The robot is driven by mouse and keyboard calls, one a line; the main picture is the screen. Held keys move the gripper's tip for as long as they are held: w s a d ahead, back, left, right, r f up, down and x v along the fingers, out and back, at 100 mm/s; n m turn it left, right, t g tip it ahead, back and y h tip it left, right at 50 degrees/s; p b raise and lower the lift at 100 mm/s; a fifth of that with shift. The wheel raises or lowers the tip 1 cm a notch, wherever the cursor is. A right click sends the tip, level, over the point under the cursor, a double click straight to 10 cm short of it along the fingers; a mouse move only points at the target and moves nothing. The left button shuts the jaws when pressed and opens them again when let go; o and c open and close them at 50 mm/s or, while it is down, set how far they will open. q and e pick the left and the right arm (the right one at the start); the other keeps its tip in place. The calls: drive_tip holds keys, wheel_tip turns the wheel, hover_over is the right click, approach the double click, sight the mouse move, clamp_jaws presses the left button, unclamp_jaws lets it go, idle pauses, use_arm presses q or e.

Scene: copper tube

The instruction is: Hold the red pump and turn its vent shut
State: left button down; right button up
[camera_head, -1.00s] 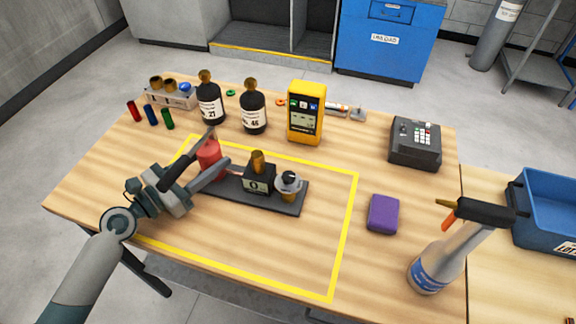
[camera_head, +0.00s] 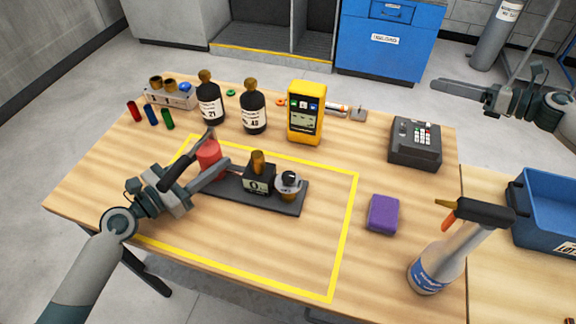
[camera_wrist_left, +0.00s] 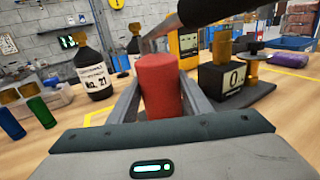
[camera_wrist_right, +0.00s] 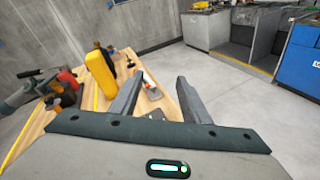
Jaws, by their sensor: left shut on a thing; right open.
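The red pump (camera_head: 209,154) stands upright at the left end of a dark base plate (camera_head: 232,197), with a black-gripped lever (camera_head: 175,173) at its top. My left gripper (camera_head: 212,168) is shut around the pump's red body, which shows between its fingers in the left wrist view (camera_wrist_left: 161,85). On the same plate are a black box marked 0 (camera_head: 258,180) with a brass top, and a round fitting (camera_head: 289,184) with a black knob and pale disc over brass. I cannot read the vent's setting. My right gripper (camera_head: 440,87) is open and empty, above and beyond the table's far right corner.
A yellow meter (camera_head: 305,112), two black bottles (camera_head: 209,103) (camera_head: 253,112) and a rack (camera_head: 171,96) line the back. A dark keypad device (camera_head: 415,145), purple block (camera_head: 383,214) and spray bottle (camera_head: 436,262) stand right. The yellow-outlined area's front is clear.

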drive_tip(key=s+a+r+n+g+y, duration=0.2)
drive_tip(key=a+n+g, duration=0.15)
drive_tip(key=a, duration=0.85)
wheel_tip(320, 180, up, 4)
drive_tip(key=f+n+g+h, duration=0.1)
drive_tip(key=n+g+h, duration=0.8)
drive_tip(key=n+h, duration=0.25)
hover_over(288, 175)
drive_tip(key=shift+r+t+h, duration=0.75)
drive_tip(key=shift+t+h, duration=0.3)
drive_tip(key=shift+h, duration=0.2)
drive_tip(key=shift+f, duration=0.1)
wheel_tip(288, 175, down, 12)
drive_tip(key=shift+r, duration=0.1)
